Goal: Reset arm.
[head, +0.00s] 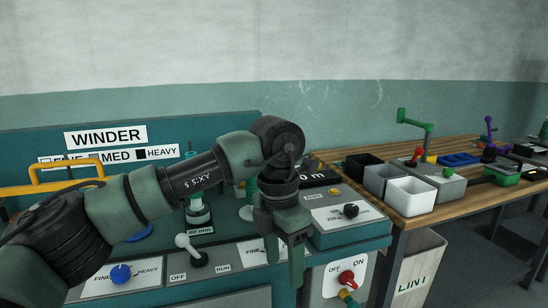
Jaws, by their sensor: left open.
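My left arm (150,195) reaches in from the left across the front of the teal winder machine. Its gripper (283,258) hangs pointing down in front of the control panel, open, with nothing visible between the fingers. It covers part of the panel labels and the area behind it. My right arm and gripper are not in view.
The winder panel holds a blue knob (121,273), a white-tipped lever (184,242), a black knob (350,210) and a red OFF/ON switch (346,278). Right of it, a wooden table (455,205) carries bins, including a white one (410,196). A lint bin (416,270) stands below.

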